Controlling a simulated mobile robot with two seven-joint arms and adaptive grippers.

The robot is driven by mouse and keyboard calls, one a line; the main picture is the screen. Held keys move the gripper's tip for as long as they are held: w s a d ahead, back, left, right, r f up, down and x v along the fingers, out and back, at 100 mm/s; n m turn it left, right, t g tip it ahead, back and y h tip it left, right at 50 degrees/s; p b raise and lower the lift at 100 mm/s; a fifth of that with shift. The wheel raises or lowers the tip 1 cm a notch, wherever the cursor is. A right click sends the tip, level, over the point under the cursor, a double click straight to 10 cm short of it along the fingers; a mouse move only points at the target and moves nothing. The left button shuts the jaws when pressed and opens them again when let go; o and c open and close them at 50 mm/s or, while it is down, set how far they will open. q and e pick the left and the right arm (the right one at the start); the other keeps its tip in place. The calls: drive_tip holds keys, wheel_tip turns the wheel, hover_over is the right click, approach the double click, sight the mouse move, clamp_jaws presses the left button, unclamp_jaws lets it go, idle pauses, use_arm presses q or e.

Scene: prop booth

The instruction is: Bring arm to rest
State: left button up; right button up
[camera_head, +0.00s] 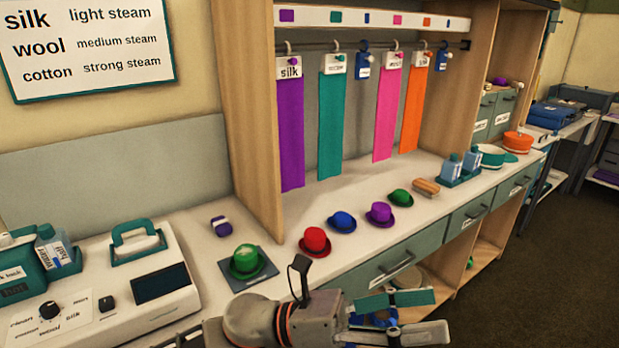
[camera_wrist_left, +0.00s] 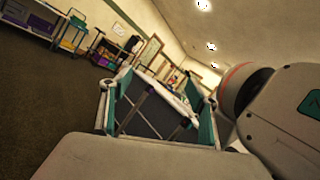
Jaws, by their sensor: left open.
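My left arm comes in at the bottom of the head view, in front of the counter's front edge. Its left gripper (camera_head: 432,313) points right, with its two fingers apart and no object visible between them. In the left wrist view the same gripper (camera_wrist_left: 157,100) shows its teal-edged fingers spread, facing the room. My right gripper is in neither view. A green hat (camera_head: 246,260) sits on a dark square pad (camera_head: 268,273) on the counter, behind and left of the left gripper.
A steam unit (camera_head: 160,285) stands at left. Coloured strips hang behind. Open floor (camera_head: 540,270) lies at right.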

use_arm(q)
drive_tip(key=w+a+f+n+t+y, duration=0.1)
drive_tip(key=w+a+f+n+t, duration=0.3)
drive_tip(key=n+t, duration=0.45)
drive_tip(key=w+a+f+n+t+y, duration=0.1)
drive_tip(key=w+a+n+t, duration=0.4)
drive_tip(key=n, duration=0.6)
drive_tip(key=w+a+f+n+t+y, duration=0.3)
drive_tip(key=a+f+n+t+y, duration=0.4)
drive_tip(key=f+n, duration=0.6)
drive_tip(key=s+a+f+n+g+y, duration=0.2)
drive_tip(key=s+a+f+n+y, duration=0.1)
drive_tip(key=f, duration=0.5)
drive_tip(key=s+a+f+n+g+y, duration=0.2)
drive_tip(key=s+a+f+n+y, duration=0.1)
drive_tip(key=s+a+f+n, duration=0.3)
drive_tip(key=s+a+f+n+g+y+p, duration=0.1)
drive_tip(key=s+a+f+n+g+y, duration=0.2)
drive_tip(key=s+a+f, duration=0.4)
wheel_tip(320, 180, down, 4)
drive_tip(key=a+n, duration=0.1)
drive_tip(key=a, duration=0.2)
drive_tip(key=shift+s+r+n, duration=0.15)
drive_tip(key=shift+s+n, duration=0.15)
drive_tip(key=shift+n, duration=0.05)
